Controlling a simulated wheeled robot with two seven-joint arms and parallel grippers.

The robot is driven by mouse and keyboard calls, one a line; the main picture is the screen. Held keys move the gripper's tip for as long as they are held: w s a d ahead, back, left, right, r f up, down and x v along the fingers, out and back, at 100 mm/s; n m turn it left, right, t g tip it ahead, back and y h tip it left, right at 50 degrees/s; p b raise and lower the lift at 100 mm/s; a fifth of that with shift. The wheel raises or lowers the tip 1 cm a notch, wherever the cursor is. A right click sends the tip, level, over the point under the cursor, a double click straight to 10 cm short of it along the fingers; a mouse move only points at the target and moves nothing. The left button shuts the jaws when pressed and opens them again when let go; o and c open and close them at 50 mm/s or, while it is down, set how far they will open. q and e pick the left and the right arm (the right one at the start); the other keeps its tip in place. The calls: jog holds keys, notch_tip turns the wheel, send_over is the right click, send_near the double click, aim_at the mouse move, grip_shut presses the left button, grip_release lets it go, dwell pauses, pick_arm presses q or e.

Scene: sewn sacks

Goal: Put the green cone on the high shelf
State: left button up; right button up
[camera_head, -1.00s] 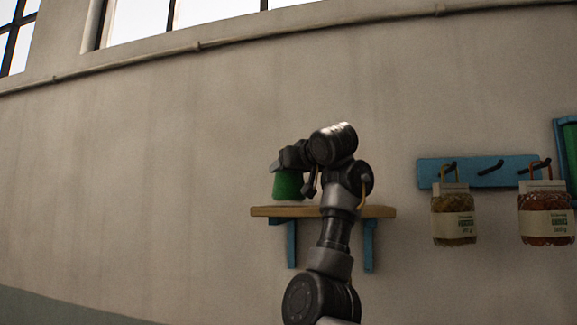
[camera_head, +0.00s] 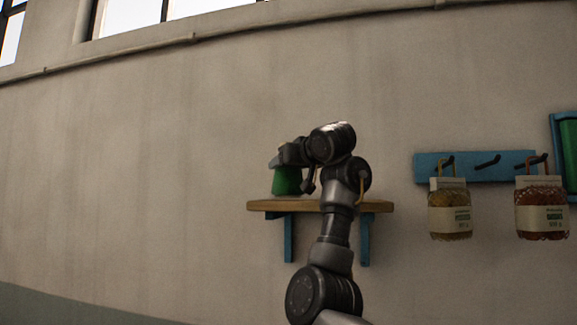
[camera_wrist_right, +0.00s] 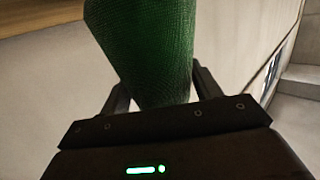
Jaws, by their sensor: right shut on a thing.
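The green cone (camera_head: 286,182) is at the left part of the high shelf (camera_head: 262,205), a wooden board on blue brackets. Its lower end is at or just above the board; I cannot tell whether it touches. My right gripper (camera_head: 287,160) is shut on the cone from above and hides its top. In the right wrist view, the green woven cone (camera_wrist_right: 150,45) sits between the two dark fingers of my right gripper (camera_wrist_right: 160,88). My left gripper is not in view.
A blue hook rail (camera_head: 475,167) to the right carries two labelled sacks (camera_head: 450,212) (camera_head: 542,210), with a free hook between them. A green panel in a blue frame (camera_head: 567,150) is at the right edge. The wall left of the shelf is bare.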

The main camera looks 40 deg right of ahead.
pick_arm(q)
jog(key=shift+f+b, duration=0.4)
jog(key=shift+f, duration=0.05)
pick_arm(e)
jog(key=shift+f, duration=0.4)
jog(key=o, duration=1.2)
jog(key=shift+c, duration=0.2)
